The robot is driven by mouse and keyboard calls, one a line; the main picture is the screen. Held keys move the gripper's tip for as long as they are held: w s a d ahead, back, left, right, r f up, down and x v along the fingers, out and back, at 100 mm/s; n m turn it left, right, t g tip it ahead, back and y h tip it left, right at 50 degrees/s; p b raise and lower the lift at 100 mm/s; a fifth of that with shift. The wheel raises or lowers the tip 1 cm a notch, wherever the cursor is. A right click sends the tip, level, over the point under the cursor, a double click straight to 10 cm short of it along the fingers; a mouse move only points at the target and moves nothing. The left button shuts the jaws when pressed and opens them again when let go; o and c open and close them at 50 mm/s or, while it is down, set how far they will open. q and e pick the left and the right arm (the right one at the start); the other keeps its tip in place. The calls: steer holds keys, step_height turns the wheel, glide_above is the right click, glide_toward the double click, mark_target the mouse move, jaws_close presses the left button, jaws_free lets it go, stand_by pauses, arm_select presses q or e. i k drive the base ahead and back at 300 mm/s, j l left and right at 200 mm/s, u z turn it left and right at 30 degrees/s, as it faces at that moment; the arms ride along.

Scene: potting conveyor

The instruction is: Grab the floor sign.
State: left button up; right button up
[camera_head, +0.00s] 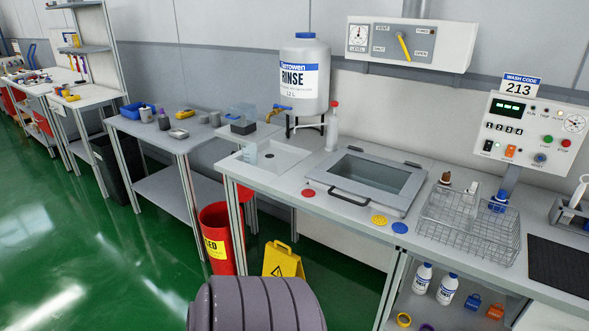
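The floor sign (283,263) is yellow with a dark warning triangle and a handle opening at its top. It stands on the green floor beside the red bin, in front of the workbench. Its lower part is hidden behind a ribbed grey-purple part in the foreground, which looks like mine. Neither my left nor my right gripper shows in the head view.
A red bin (214,240) stands just left of the sign. The white workbench (262,177) rises behind and right, with a lidded basin (372,181) and a wire basket (466,226). The green floor (90,270) at left is clear.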

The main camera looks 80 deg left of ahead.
mark_target(279, 261)
steer(key=u, duration=2.55)
steer(key=z, duration=0.45)
steer(key=i+j+z, duration=0.35)
steer(key=z, duration=0.15)
steer(key=i+j+z, duration=0.2)
steer(key=j+z, duration=0.3)
